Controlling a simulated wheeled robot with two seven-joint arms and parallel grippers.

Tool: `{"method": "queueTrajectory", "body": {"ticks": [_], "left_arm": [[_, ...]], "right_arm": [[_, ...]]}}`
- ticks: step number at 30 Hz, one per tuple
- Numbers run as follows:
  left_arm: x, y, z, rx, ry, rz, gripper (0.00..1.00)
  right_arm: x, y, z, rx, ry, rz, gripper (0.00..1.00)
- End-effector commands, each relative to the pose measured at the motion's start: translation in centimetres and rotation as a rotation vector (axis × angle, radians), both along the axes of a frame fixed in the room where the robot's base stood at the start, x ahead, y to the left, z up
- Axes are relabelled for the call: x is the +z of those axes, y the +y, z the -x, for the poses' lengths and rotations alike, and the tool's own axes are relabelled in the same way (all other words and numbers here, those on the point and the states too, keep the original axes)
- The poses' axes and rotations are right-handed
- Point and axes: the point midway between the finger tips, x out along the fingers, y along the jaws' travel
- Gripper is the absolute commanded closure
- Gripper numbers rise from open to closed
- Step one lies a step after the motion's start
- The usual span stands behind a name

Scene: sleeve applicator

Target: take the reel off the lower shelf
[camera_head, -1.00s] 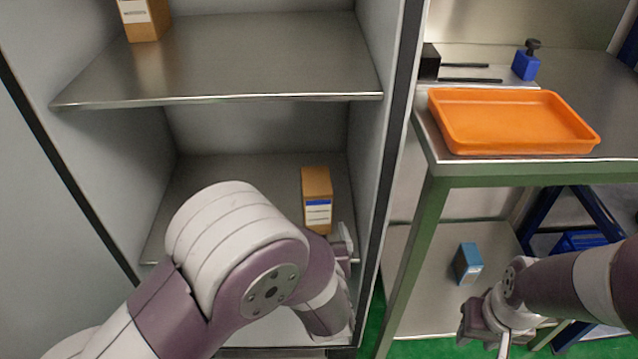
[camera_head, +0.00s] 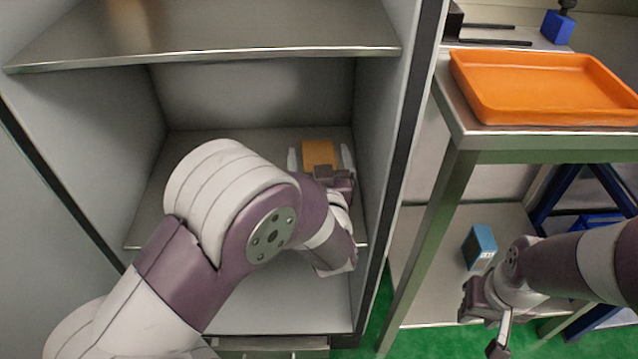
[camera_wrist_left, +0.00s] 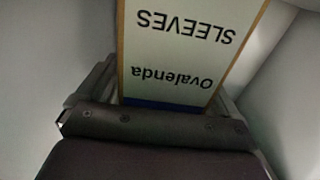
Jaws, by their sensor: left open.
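No reel shape shows; an orange-brown box (camera_head: 318,153) stands on the lower shelf (camera_head: 230,143), towards its right side. In the left wrist view the white label of the box (camera_wrist_left: 180,50) reads "Ovalenda SLEEVES", upside down, with a blue band. My left gripper (camera_head: 319,158) is open, with one finger on each side of the box. Gaps seem to remain between fingers and box in the head view. The gripper's palm hides the lower front of the box. My right gripper (camera_head: 485,312) hangs at the lower right, away from the cabinet; its fingers are unclear.
The upper shelf (camera_head: 210,45) lies above my left arm, and the cabinet's right wall (camera_head: 381,130) is close beside my left gripper. To the right, a steel table bears an orange tray (camera_head: 545,85); a blue box (camera_head: 479,246) stands on its lower level.

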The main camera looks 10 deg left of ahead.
Motion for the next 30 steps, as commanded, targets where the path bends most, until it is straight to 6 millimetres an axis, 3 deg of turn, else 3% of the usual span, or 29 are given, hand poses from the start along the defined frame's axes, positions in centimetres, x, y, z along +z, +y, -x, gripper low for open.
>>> {"method": "queueTrajectory", "body": {"ticks": [6, 12, 14, 15, 22, 30], "left_arm": [[0.1, 0.0, -0.1, -0.001, 0.0, 0.0, 0.1], [0.1, 0.0, -0.1, -0.001, 0.0, 0.0, 0.75], [0.1, 0.0, -0.1, -0.001, 0.0, 0.0, 0.94], [0.2, 0.0, -0.1, -0.001, -0.002, 0.0, 0.99], [0.8, 0.0, -0.1, 0.0, -0.004, 0.002, 1.0], [7.5, 0.0, -0.1, 0.0, -0.005, 0.004, 1.0]], "right_arm": [[0.1, 0.0, 0.0, 0.0, -0.001, 0.0, 0.62], [0.1, 0.0, 0.0, 0.0, -0.001, 0.0, 0.62], [0.1, 0.0, 0.0, 0.0, -0.001, 0.0, 0.62], [0.1, 0.0, 0.0, 0.0, -0.001, 0.0, 0.62], [0.5, 0.0, 0.0, 0.0, 0.0, 0.0, 0.62], [4.1, 0.0, 0.0, 0.0, -0.001, 0.0, 0.62]]}}
